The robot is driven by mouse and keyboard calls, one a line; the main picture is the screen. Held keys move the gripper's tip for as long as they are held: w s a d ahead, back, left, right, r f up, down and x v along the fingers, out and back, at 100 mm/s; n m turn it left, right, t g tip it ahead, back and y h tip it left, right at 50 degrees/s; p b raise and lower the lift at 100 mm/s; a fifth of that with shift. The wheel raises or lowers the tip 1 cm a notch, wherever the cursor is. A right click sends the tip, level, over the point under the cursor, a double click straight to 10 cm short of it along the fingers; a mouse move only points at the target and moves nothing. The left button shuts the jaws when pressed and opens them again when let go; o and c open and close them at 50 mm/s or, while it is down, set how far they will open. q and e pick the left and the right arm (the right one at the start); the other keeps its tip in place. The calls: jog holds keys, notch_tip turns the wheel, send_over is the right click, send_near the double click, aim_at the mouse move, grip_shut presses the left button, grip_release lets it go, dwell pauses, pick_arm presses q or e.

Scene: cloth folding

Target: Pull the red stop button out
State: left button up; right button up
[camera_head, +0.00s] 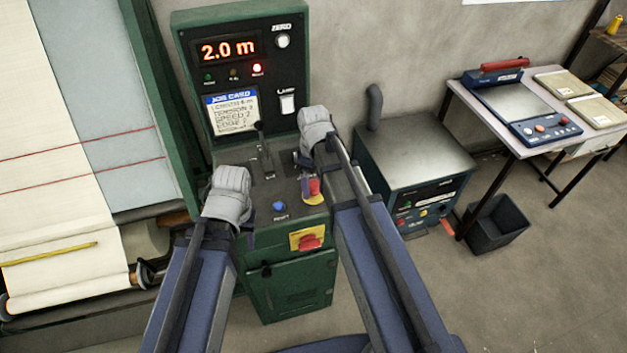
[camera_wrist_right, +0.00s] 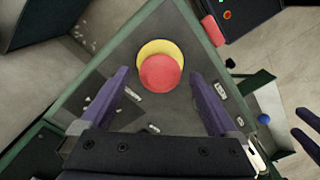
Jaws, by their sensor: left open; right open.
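The red stop button (camera_head: 314,187) is a round red mushroom head on a yellow ring, on the sloped top of the green machine console. In the right wrist view the red stop button (camera_wrist_right: 161,74) sits between the two purple fingers of my right gripper (camera_wrist_right: 160,80), which are spread apart with a gap on both sides. In the head view my right gripper (camera_head: 307,172) is over the button and partly hides it. My left gripper (camera_head: 246,217) is open and empty at the left of the console, near the blue reset button (camera_head: 279,207).
A red switch on a yellow plate (camera_head: 309,241) is on the console front below the stop button. A lever (camera_head: 264,155) stands behind the reset button. A display panel (camera_head: 228,48) rises at the back. A cloth roll (camera_head: 60,240) is left; a grey-topped box (camera_head: 415,145) is right.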

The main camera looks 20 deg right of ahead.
aim_at(313, 185)
jog(key=shift+r, duration=0.1)
notch_tip(313, 185, up, 8)
jog(key=p, duration=0.8)
jog(key=shift+f, duration=0.25)
jog(key=s+a+f+m+b, duration=0.1)
jog(key=s+a+f+b, duration=0.1)
jog(key=s+b, duration=0.1)
jog(key=s+a+f+m+b, duration=0.1)
jog(key=s+a+f+b, duration=0.2)
jog(key=shift+s+a+f, duration=0.2)
jog(key=shift+f, duration=0.15)
jog(key=s+a+f+m+h+b, duration=0.1)
jog(key=s+a+f+m+b, duration=0.2)
jog(key=s, duration=0.5)
jog(key=shift+a+f+m+b, duration=0.3)
jog(key=shift+a+f+b, duration=0.55)
jog(key=shift+a+b, duration=0.15)
